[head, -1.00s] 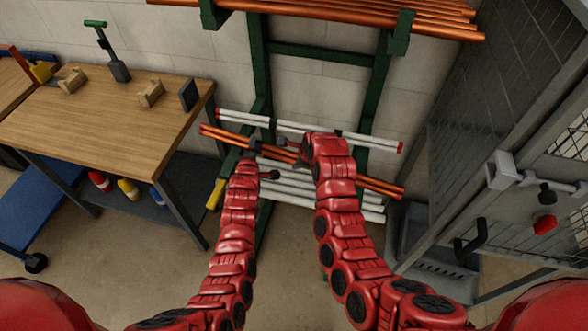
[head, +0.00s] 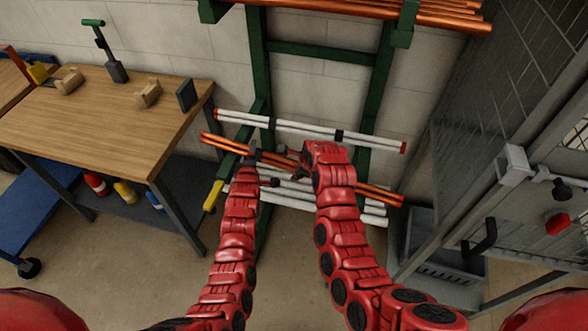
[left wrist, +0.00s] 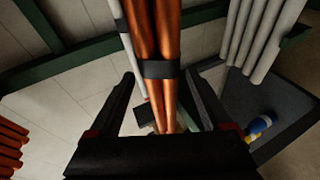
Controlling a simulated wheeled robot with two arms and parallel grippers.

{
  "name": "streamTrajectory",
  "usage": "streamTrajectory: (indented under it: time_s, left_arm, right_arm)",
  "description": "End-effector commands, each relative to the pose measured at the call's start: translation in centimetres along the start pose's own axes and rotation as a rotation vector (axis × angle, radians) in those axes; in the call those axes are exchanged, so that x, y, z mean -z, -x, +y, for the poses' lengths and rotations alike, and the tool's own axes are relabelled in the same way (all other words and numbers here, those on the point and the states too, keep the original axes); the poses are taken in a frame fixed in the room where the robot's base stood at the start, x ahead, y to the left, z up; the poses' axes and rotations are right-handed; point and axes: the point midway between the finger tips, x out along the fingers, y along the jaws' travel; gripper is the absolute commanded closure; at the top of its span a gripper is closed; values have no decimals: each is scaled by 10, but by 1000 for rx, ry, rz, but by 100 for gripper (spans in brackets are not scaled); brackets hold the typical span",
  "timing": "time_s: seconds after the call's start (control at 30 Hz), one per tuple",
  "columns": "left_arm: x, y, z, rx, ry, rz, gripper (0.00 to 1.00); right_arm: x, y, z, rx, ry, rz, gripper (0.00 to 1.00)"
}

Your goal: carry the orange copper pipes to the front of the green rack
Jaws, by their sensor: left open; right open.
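The orange copper pipes (head: 226,143) form a slim bundle that slants down to the right across the front of the green rack (head: 256,75). In the left wrist view the bundle (left wrist: 168,40) has a black band and passes between the spread fingers of my left gripper (left wrist: 160,76). My left gripper (head: 262,165) is open at the bundle's left-middle part. My right gripper (head: 290,163) is open beside it, near the middle of the bundle, and its hand hides part of the pipes. Whether fingers touch the pipes cannot be told.
White pipes (head: 235,119) with red ends lie behind, on the rack, and more white pipes (head: 285,197) lie lower. Other copper pipes (head: 385,12) rest on the top. A wooden workbench (head: 110,125) stands left, a grey mesh cage (head: 470,110) right. Floor in front is clear.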

Motion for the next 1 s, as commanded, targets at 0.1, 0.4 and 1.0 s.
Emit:
streamTrajectory:
  time_s: [0.1, 0.4, 1.0]
  left_arm:
    - [0, 1, 0, 0, 0, 0, 18]
    - [0, 30, 0, -2, 2, 2, 18]
    - [-1, 115, 0, -1, 1, -1, 18]
  right_arm:
    - [0, 0, 0, 0, 0, 0, 20]
    - [0, 0, 0, -1, 0, 1, 20]
    - [0, 0, 0, -1, 0, 1, 20]
